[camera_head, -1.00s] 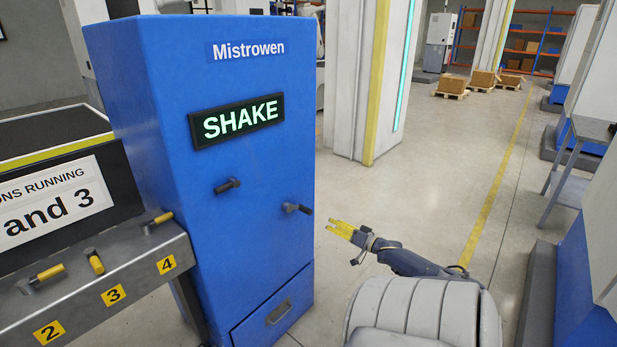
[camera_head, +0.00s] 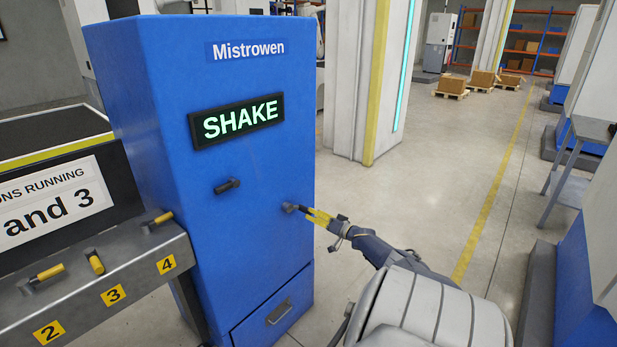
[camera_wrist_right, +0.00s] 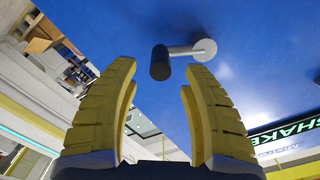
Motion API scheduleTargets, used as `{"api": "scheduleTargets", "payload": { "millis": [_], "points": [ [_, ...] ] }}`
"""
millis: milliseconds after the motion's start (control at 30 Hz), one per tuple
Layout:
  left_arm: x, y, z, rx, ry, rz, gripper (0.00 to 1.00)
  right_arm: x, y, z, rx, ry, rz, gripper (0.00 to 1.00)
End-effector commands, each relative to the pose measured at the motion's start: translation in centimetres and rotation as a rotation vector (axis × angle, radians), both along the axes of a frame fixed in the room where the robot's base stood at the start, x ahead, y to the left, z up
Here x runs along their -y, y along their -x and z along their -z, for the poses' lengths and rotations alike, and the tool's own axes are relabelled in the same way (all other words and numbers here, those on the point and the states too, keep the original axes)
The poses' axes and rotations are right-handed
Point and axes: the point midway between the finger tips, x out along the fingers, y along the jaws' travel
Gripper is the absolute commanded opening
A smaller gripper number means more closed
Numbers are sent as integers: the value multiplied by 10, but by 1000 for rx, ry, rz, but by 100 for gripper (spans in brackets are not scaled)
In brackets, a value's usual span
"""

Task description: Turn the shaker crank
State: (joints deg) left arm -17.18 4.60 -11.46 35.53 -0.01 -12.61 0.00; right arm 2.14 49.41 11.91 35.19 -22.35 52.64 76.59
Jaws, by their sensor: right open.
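The blue Mistrowen cabinet (camera_head: 240,250) has a lit SHAKE sign (camera_head: 238,122). Two small dark-handled cranks stick out of its front, an upper left one (camera_head: 228,186) and a lower right one (camera_head: 291,207). My right gripper (camera_head: 316,215) has yellow fingers and is open at the lower right crank's handle. In the right wrist view, this crank's dark knob (camera_wrist_right: 160,62) and grey arm (camera_wrist_right: 182,50) lie just beyond and between the open fingertips (camera_wrist_right: 157,80). The fingers do not close on the knob. My left gripper is out of view.
A grey bench (camera_head: 100,285) with yellow-handled levers and number labels stands at the left, against the cabinet. A drawer (camera_head: 278,312) is at the cabinet's foot. A pillar (camera_head: 350,80) stands behind. Open floor (camera_head: 430,190) lies to the right.

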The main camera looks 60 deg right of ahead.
Motion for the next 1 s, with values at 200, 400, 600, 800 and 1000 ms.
{"api": "scheduleTargets", "payload": {
  "millis": [200,400,600,800,1000],
  "points": [
    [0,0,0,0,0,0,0,4,-16,0,1,0,2,47],
    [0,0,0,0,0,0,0,6,-26,0,1,1,2,47],
    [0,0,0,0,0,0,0,7,-32,0,-1,1,1,47],
    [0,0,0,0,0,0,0,7,-35,0,0,0,0,47],
    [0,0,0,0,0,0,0,7,-35,0,-1,0,-1,47]
  ]
}}
